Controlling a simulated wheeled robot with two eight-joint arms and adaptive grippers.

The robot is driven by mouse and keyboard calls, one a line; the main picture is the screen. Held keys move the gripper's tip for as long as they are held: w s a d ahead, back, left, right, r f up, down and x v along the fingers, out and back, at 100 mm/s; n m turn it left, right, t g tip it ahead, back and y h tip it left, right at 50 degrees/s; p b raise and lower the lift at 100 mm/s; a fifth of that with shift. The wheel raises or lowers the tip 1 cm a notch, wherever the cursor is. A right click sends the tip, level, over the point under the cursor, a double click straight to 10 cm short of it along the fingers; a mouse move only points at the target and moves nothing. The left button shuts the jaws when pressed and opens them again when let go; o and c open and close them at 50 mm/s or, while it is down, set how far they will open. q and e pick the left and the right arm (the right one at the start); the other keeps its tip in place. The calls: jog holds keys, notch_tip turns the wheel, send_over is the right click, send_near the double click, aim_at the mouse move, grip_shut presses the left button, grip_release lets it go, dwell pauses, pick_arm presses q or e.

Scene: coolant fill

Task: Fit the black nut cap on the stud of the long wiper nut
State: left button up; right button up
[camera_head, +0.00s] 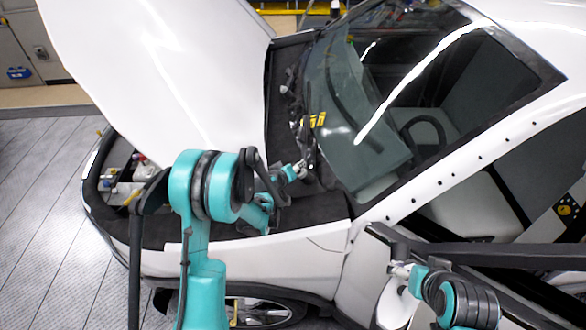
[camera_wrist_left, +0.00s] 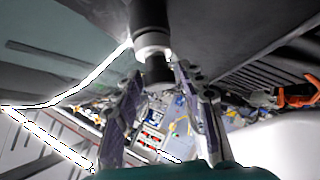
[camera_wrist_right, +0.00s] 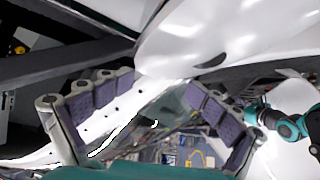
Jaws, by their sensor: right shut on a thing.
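My left gripper (camera_head: 303,168) is over the engine bay's rear edge, by the windshield base. In the left wrist view its two fingers (camera_wrist_left: 163,85) stand on either side of a black end piece (camera_wrist_left: 158,73). Above that piece are a pale ring (camera_wrist_left: 152,46) and a thicker black cylinder (camera_wrist_left: 151,14). I cannot tell whether the fingers touch the piece, or which part is cap or nut. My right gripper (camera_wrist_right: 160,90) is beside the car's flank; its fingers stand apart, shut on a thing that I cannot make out.
The raised white hood (camera_head: 150,75) stands left of the left gripper. The windshield (camera_head: 355,125) is on its right. A yellow part (camera_head: 314,121) lies near the windshield base. The white fender (camera_head: 320,245) lies between the two arms.

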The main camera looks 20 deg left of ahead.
pick_arm(q)
jog(key=shift+s+r, duration=0.1)
jog(key=shift+s, duration=0.1)
pick_arm(e)
jog(key=shift+s+d+f, duration=0.1)
jog(key=shift+s+f, duration=0.4)
jog(key=shift+s, duration=0.05)
jog(key=shift+c, duration=0.4)
jog(key=shift+r, duration=0.25)
jog(key=c, duration=0.3)
pick_arm(q)
jog(key=v, duration=1.2)
pick_arm(e)
jog(key=shift+w, duration=0.1)
jog(key=shift+r, duration=0.1)
